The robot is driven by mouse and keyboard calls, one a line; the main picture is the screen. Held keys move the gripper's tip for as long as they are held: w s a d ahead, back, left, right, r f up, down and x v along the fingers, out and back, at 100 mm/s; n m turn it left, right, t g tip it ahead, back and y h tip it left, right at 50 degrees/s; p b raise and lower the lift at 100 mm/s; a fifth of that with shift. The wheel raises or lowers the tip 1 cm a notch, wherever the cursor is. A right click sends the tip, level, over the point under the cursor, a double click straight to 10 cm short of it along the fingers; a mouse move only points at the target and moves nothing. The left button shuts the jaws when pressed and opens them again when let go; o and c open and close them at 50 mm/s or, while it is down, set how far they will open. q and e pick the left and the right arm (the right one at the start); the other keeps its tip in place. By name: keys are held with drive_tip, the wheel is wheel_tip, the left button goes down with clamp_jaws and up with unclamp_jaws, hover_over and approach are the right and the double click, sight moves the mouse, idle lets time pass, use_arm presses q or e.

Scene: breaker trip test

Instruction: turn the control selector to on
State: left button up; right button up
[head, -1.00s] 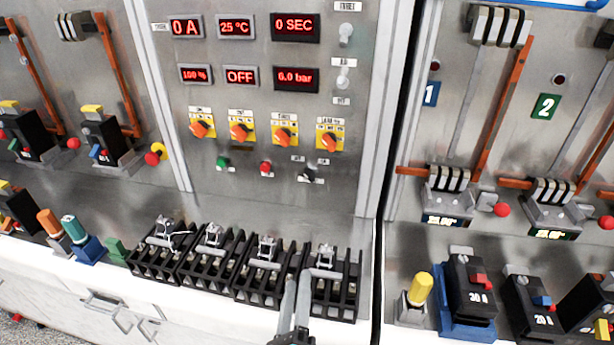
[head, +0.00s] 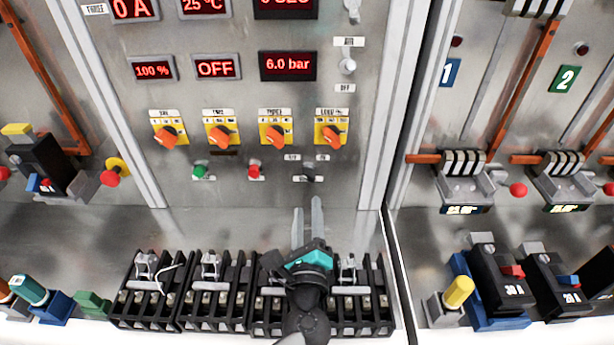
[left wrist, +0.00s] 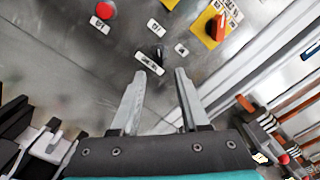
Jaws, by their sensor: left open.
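The control selector (head: 308,171) is a small black knob low on the middle metal panel, with small white labels above and below it. The selector also shows in the left wrist view (left wrist: 158,55), just beyond the fingertips; I cannot tell for sure which label it points at. My left gripper (head: 307,205) is open and empty, its two fingers pointing up at the panel just below the selector. In the left wrist view the left gripper (left wrist: 160,75) has a clear gap between its fingers, apart from the knob. My right gripper is in neither view.
A red button (head: 254,170) and a green button (head: 200,171) sit left of the selector. Orange rotary switches on yellow plates (head: 331,133) are above. Black terminal blocks (head: 213,290) stand on the ledge below. A raised metal post (head: 398,110) is to the right.

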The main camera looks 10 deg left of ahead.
sight(307, 178)
use_arm(q)
drive_tip(key=w, duration=0.2)
drive_tip(key=w+a, duration=0.1)
drive_tip(key=w, duration=0.5)
drive_tip(key=shift+w+a+b, duration=0.25)
drive_tip(key=shift+a+b, duration=0.05)
drive_tip(key=shift+a, duration=0.1)
drive_tip(key=shift+w+a, duration=0.1)
drive_tip(key=shift+w, duration=0.45)
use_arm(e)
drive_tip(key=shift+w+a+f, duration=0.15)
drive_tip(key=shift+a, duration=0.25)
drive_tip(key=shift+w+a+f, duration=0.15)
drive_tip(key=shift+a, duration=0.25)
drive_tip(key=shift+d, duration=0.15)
use_arm(q)
drive_tip(key=shift+c, duration=0.8)
clamp_jaws()
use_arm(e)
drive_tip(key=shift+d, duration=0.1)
